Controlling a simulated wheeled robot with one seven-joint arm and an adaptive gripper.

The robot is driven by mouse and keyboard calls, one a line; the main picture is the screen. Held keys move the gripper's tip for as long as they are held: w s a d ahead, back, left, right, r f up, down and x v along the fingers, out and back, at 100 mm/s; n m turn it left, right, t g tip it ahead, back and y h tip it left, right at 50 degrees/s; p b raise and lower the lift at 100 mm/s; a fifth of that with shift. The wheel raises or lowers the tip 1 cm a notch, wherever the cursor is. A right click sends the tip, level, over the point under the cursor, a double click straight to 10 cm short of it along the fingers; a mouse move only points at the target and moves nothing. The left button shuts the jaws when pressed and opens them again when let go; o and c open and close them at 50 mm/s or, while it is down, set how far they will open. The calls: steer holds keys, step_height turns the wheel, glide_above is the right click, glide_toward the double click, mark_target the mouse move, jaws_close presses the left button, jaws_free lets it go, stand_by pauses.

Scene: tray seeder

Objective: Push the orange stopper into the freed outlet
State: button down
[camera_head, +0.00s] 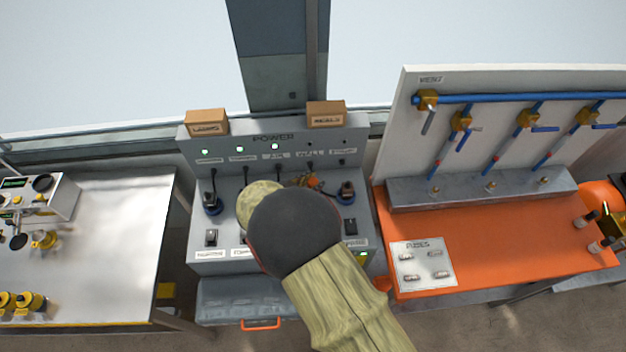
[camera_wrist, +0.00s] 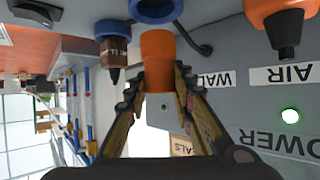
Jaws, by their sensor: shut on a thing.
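In the wrist view my gripper (camera_wrist: 158,84) is shut on the orange stopper (camera_wrist: 157,50), one finger on each side. The stopper's wide orange end points at a blue-ringed outlet (camera_wrist: 155,9), right by its rim. I cannot tell whether they touch. The outlet's opening is mostly hidden. In the head view my arm covers most of the gripper and the outlet; a bit of orange (camera_head: 313,183) shows beyond it on the power panel (camera_head: 330,137).
In the wrist view a brown plug (camera_wrist: 115,52) stands in a blue ring close on the left, and an orange-and-black plug (camera_wrist: 281,25) on the right. A black cord (camera_wrist: 192,40) runs behind. Small boxes (camera_head: 207,122) top the panel. An orange bench (camera_head: 500,240) stands right.

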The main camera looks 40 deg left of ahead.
steer(key=shift+f+b, duration=0.85)
steer(key=shift+f, duration=1.05)
steer(key=shift+f, duration=0.65)
stand_by(0.5)
steer(key=c, duration=1.5)
jaws_free()
steer(key=shift+c, duration=0.2)
steer(key=shift+o, duration=0.4)
step_height(320, 180, up, 10)
steer(key=shift+f, duration=0.1)
